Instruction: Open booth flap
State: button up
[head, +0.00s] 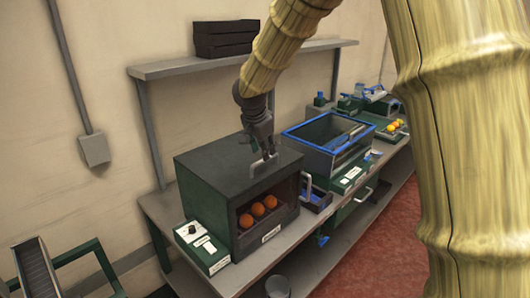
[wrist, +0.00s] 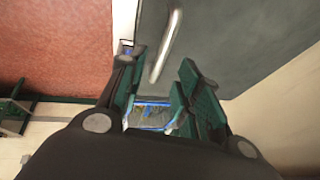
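The booth is a dark green box (head: 205,190) on the bench in the head view, with its front window open to view and several oranges (head: 257,208) in a row inside. Its dark top panel, which looks like the flap (head: 215,158), carries a pale bar handle (head: 263,165). The handle also shows in the wrist view (wrist: 166,45), against the grey-green panel (wrist: 225,45). My gripper (head: 266,152) is just above the handle, pointing down. In the wrist view my gripper (wrist: 158,65) is open, with the handle in line with the gap between its fingers. Contact cannot be told.
A blue-rimmed bin (head: 325,133) stands right of the booth. A control box (head: 203,247) with a label sits at the booth's left front. A shelf (head: 180,68) with dark crates (head: 224,38) is above. Yellow and orange fruit (head: 391,127) lie farther right.

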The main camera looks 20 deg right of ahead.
jog(key=shift+p+x, duration=0.5)
jog(key=shift+x, duration=1.5)
grip_shut()
